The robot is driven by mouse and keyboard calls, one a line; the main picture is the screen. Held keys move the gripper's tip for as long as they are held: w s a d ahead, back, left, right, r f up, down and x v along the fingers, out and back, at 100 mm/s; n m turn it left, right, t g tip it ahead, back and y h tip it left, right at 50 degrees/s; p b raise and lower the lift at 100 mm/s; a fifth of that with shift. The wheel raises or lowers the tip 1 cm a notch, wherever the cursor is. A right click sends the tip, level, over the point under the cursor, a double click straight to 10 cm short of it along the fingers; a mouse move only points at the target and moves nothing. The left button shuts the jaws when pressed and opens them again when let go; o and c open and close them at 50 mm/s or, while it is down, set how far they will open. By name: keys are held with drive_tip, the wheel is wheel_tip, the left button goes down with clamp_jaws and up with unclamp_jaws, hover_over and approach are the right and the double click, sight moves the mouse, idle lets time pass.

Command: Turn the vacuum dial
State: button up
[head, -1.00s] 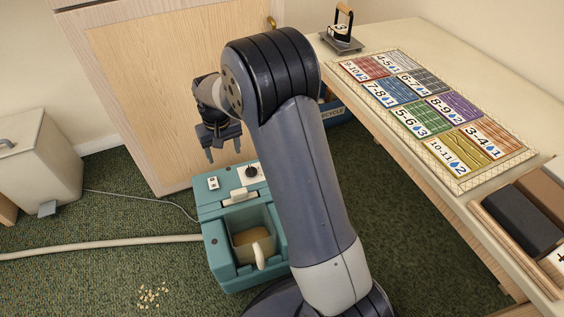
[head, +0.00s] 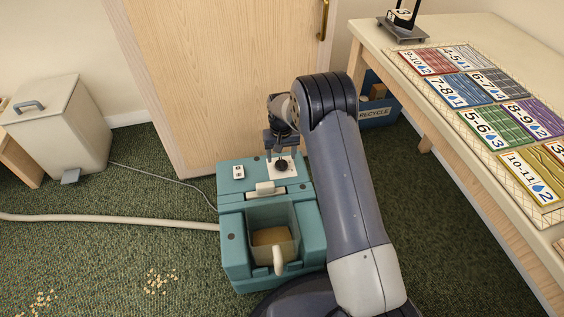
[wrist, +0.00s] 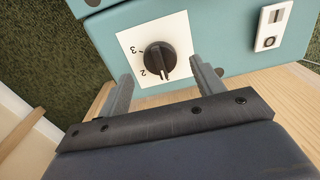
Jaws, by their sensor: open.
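The teal vacuum (head: 236,250) stands on the green carpet below my arm. Its black dial (wrist: 161,58) sits on a white plate in the wrist view, with the numbers 2 and 3 visible beside it. In the head view the dial (head: 283,165) is partly covered by my gripper (head: 281,156). My gripper is open, and its two fingers (wrist: 162,78) show either side of the dial's lower part in the wrist view, with gaps to the knob. I cannot tell the fingertips' exact height over the plate.
A white rocker switch (head: 239,172) is beside the dial. A clear bin (head: 270,240) with tan contents sits in the vacuum's front. A pale hose (head: 120,222) runs left. A wooden door (head: 220,80) is close behind, and a table (head: 450,150) stands right. Crumbs (head: 160,280) lie on the carpet.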

sight(281, 164)
drive_tip(key=shift+f, duration=1.35)
drive_tip(key=shift+c, duration=0.3)
drive_tip(key=c, duration=0.9)
